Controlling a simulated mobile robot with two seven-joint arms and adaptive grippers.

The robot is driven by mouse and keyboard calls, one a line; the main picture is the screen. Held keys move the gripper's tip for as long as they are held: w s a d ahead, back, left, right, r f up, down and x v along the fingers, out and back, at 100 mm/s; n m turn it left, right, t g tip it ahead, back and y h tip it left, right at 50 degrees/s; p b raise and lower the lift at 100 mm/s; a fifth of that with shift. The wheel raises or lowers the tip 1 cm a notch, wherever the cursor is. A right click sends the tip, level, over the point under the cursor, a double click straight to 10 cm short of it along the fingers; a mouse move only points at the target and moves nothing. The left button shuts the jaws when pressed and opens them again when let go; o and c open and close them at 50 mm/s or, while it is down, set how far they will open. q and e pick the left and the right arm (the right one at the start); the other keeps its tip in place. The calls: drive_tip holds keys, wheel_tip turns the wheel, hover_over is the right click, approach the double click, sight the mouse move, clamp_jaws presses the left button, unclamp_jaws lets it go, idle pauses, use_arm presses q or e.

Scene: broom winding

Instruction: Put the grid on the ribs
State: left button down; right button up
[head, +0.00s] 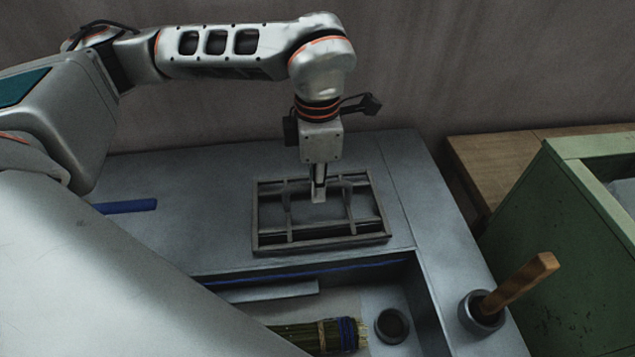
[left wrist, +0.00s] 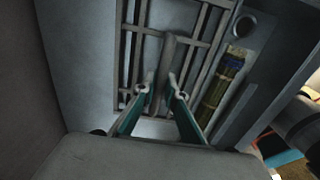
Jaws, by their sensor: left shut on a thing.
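The grid (head: 386,216), a dark rectangular frame with crossing bars, is at the back middle of the grey bench in the head view. My left gripper (head: 319,194) points down into it and is shut on one of its bars. In the left wrist view the grid (left wrist: 200,45) shows beyond the fingers (left wrist: 162,92), with a bar between them. I cannot tell whether the grid rests on the bench or hangs just above it. The ribs cannot be made out clearly; the grid may cover them. My right gripper is not in view.
In front of the grid, a recess holds a bristle bundle (head: 325,335) and a round cup (head: 392,325). A pot (head: 480,312) with a wooden handle (head: 520,283) stands at right, beside a green crate (head: 585,235). A blue strip (head: 125,207) lies at left.

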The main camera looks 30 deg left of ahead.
use_arm(q)
drive_tip(key=c, duration=2)
unclamp_jaws()
wheel_tip(320, 180, up, 19)
drive_tip(key=p, duration=0.5)
drive_tip(key=shift+p, duration=0.3)
drive_tip(key=shift+s+r, duration=0.1)
